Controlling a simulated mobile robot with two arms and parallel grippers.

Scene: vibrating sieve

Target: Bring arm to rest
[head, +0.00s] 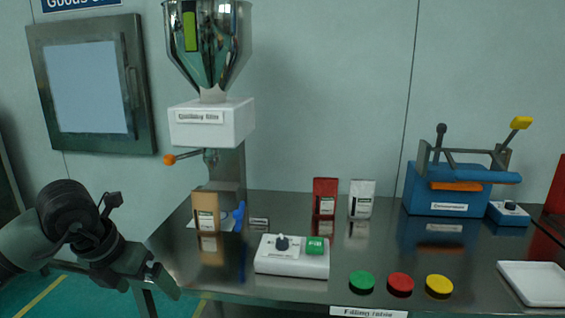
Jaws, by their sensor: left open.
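My left arm comes in from the left edge. Its dark gripper (158,281) is open and empty, in the air just off the table's left front corner. It is apart from the items on the steel table (210,282). My right gripper is not in view.
The filling machine (212,123) has a hopper and an orange-tipped lever. Brown (206,211), red (325,197) and white (361,201) bags, a control box (292,262), coloured lids (400,283), a blue sealer (445,189) and a white tray (533,283) stand on the table.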

